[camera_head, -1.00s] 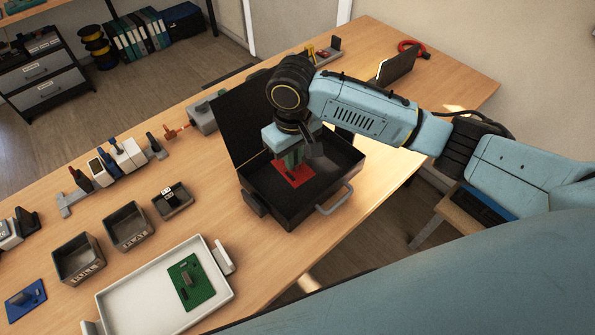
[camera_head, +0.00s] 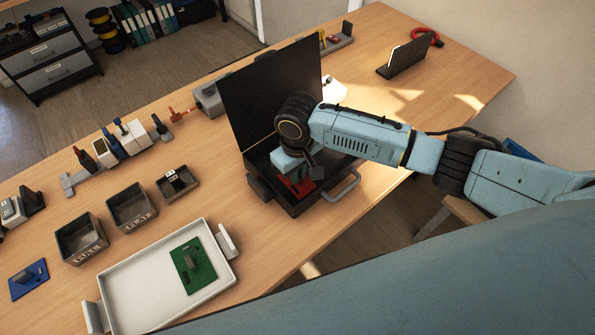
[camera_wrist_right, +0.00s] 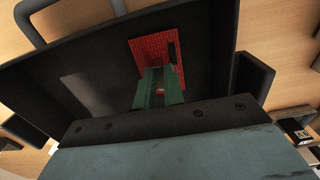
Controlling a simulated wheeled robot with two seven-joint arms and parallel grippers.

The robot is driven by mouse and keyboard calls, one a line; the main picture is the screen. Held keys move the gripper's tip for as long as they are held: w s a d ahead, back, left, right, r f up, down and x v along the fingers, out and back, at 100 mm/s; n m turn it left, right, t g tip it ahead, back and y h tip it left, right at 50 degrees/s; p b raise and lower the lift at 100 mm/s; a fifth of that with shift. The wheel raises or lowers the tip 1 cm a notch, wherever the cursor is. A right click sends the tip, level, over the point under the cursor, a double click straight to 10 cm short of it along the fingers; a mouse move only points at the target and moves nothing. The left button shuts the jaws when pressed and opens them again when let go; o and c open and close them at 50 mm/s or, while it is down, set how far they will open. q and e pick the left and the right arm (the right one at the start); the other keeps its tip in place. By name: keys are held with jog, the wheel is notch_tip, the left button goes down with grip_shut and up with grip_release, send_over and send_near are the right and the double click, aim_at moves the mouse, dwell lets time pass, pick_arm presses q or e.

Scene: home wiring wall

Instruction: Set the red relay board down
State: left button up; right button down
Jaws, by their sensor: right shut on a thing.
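The red relay board (camera_head: 293,190) is inside the open black case (camera_head: 288,206), low between its walls. It also shows in the right wrist view (camera_wrist_right: 148,48), where the case floor lies around it. My right gripper (camera_head: 303,177) reaches down into the case from above, and its green fingers (camera_wrist_right: 158,88) are shut on the board. My arm hides part of the board in the head view. Whether the board touches the case floor I cannot tell. My left gripper is not in view.
The case lid (camera_head: 272,88) stands up behind the gripper. A white tray (camera_head: 125,300) with a green board (camera_head: 193,265) lies at the front left. Two dark bins (camera_head: 80,238) (camera_head: 132,206) and a blue board (camera_head: 28,280) are further left. A tablet-like stand (camera_head: 402,58) is at the back right.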

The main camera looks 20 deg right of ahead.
jog(key=shift+f, duration=0.1)
jog(key=c, duration=1.5)
grip_release()
notch_tip(320, 180, up, 12)
jog(key=p, duration=0.2)
